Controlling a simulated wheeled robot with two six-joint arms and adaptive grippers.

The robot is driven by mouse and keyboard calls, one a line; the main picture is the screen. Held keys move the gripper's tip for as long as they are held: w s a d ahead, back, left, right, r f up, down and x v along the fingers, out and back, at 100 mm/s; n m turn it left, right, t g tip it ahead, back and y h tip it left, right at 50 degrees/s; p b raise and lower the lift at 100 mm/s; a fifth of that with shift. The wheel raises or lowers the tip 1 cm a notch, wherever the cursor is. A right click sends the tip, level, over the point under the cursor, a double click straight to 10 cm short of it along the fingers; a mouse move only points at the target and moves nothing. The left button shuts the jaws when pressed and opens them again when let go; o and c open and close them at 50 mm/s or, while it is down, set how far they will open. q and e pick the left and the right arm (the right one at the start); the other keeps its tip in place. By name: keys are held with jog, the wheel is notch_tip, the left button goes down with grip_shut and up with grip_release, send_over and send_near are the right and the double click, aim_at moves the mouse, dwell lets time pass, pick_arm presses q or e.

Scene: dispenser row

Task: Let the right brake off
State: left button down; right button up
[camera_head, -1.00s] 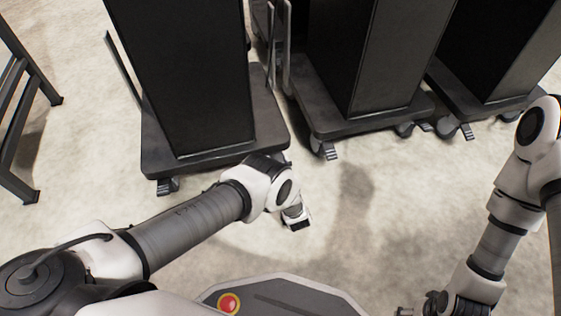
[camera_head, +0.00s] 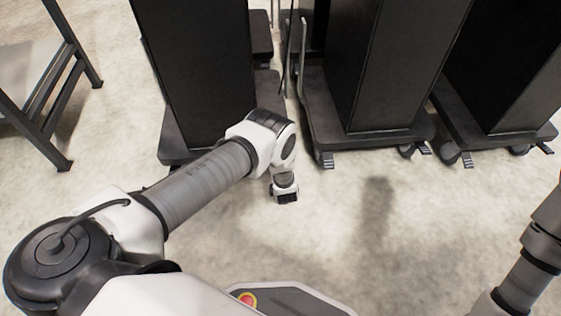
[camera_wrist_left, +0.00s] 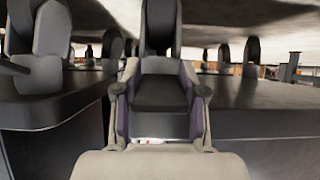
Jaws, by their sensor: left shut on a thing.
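The nearest tall black dispenser (camera_head: 200,75) stands on a dark wheeled base (camera_head: 172,150) at left centre in the head view. My left forearm crosses in front of its right front corner, so the right caster and its brake there are hidden. My left gripper (camera_head: 286,192) points down low by that corner, right of the base. In the wrist view the gripper (camera_wrist_left: 160,30) looks closed. What lies between its fingers cannot be made out. My right arm comes in at the lower right of the head view, its gripper out of frame.
A second dispenser (camera_head: 395,70) and a third (camera_head: 505,60) stand to the right. A dark metal frame (camera_head: 55,115) stands at the left. The floor in front (camera_head: 400,220) is clear.

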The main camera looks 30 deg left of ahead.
pick_arm(q)
jog(key=shift+r, duration=0.1)
dwell(0.4)
jog(key=c, duration=0.6)
grip_release()
jog(key=shift+c, duration=0.2)
jog(key=v, duration=1.2)
jog(key=shift+w+a+r, duration=0.1)
jog(key=shift+w, duration=0.05)
